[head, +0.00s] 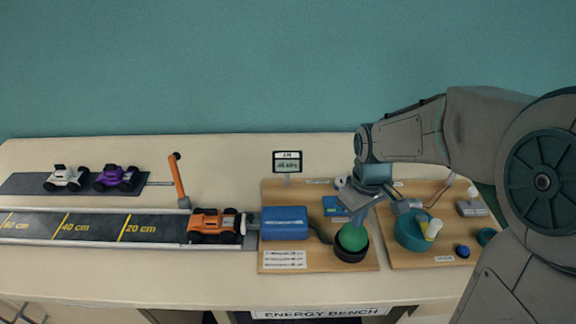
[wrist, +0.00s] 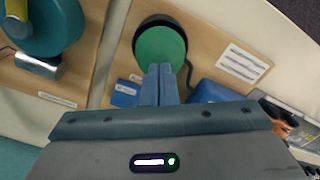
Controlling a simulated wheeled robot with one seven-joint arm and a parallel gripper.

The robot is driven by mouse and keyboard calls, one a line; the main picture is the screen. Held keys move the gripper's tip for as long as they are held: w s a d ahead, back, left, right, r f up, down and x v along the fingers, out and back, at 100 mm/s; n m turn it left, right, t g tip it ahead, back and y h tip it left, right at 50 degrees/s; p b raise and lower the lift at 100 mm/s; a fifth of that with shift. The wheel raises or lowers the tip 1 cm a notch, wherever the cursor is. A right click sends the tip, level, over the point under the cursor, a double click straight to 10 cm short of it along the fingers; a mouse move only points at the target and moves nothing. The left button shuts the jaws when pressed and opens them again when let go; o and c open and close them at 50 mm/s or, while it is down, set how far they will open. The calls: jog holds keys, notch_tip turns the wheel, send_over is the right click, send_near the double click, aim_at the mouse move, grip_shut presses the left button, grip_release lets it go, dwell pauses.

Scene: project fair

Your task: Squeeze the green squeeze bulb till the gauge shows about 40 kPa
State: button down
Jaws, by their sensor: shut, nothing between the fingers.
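The green squeeze bulb (head: 352,236) sits in a black round cup on a wooden board; it also shows in the wrist view (wrist: 160,45). My gripper (head: 361,222) is above it, pointing down. In the wrist view the two fingers of my gripper (wrist: 159,70) lie side by side, shut, with nothing between them. Their tips overlap the near edge of the bulb in that picture; I cannot tell whether they touch it. The gauge (head: 287,162) is a small display on a post behind the bulb. Its digits are too small to read surely.
A blue box (head: 284,222) stands left of the bulb, joined by a dark hose. An orange car (head: 215,226) sits on the marked track (head: 95,228). White and purple cars stand behind. A teal wheel-shaped device (head: 411,232) is on the right board.

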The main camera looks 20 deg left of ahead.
notch_tip(320, 180, up, 6)
jog(key=p, duration=0.4)
jog(key=shift+p, duration=0.3)
dwell(0.5)
jog(key=s+d+r+m+t, duration=0.3)
jog(key=s+d+r+m, duration=0.5)
jog(key=s+d, duration=0.4)
jog(key=shift+s+m+t, duration=0.3)
jog(key=shift+s+m, duration=0.05)
jog(key=shift+m, duration=0.25)
